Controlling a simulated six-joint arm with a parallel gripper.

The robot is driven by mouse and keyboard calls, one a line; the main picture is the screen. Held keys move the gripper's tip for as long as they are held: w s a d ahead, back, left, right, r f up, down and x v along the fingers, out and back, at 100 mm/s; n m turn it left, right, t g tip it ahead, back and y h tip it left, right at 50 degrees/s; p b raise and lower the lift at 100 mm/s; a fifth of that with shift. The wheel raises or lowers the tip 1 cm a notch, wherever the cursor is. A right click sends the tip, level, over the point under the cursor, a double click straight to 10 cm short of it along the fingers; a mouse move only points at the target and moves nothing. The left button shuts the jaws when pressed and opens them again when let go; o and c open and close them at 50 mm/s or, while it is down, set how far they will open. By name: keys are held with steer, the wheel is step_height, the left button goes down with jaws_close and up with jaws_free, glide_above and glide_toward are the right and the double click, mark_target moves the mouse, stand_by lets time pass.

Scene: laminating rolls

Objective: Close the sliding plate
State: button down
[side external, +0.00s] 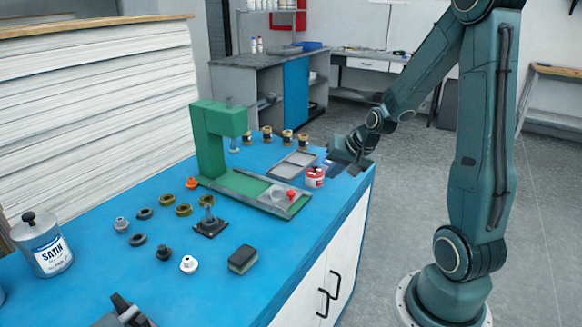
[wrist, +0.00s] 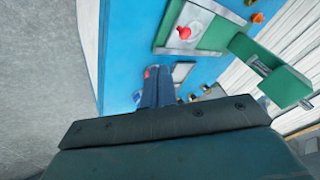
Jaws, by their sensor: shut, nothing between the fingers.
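The green press (side external: 212,145) stands on the blue bench top, with its base reaching toward the bench's front edge. A grey sliding plate with a red knob (side external: 291,194) lies at the front end of that base. The plate (wrist: 196,20) and its red knob (wrist: 184,32) also show at the top of the wrist view. I cannot tell how far the plate is slid out. My gripper (side external: 331,160) is shut and empty, above the bench edge to the right of the press and apart from the plate. Its closed fingers (wrist: 158,72) point toward the bench in the wrist view.
A red and white can (side external: 315,178) stands close to my gripper, between it and the plate. A grey tray (side external: 293,164) lies behind the can. Several small rolls and knobs (side external: 183,210) and a dark block (side external: 243,259) lie to the left. The front edge is clear.

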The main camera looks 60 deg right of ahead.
glide_toward(294, 198)
steer(key=shift+s+d+f, duration=0.95)
steer(key=shift+s+d, duration=0.15)
steer(key=shift+d, duration=0.05)
steer(key=shift+w+a+f, duration=0.15)
steer(key=shift+w+f, duration=0.15)
steer(key=shift+w, duration=0.2)
steer(key=shift+w+a+f, duration=0.15)
steer(key=shift+w+f, duration=0.1)
steer(key=shift+w, duration=0.25)
steer(key=shift+w+a+f, duration=0.1)
steer(key=shift+w+a, duration=0.2)
steer(key=shift+w, duration=0.25)
steer(key=shift+w+a+f, duration=0.1)
steer(key=shift+w+a, duration=0.15)
steer(key=shift+w, duration=0.25)
steer(key=w, duration=1.7)
steer(key=shift+w, duration=0.15)
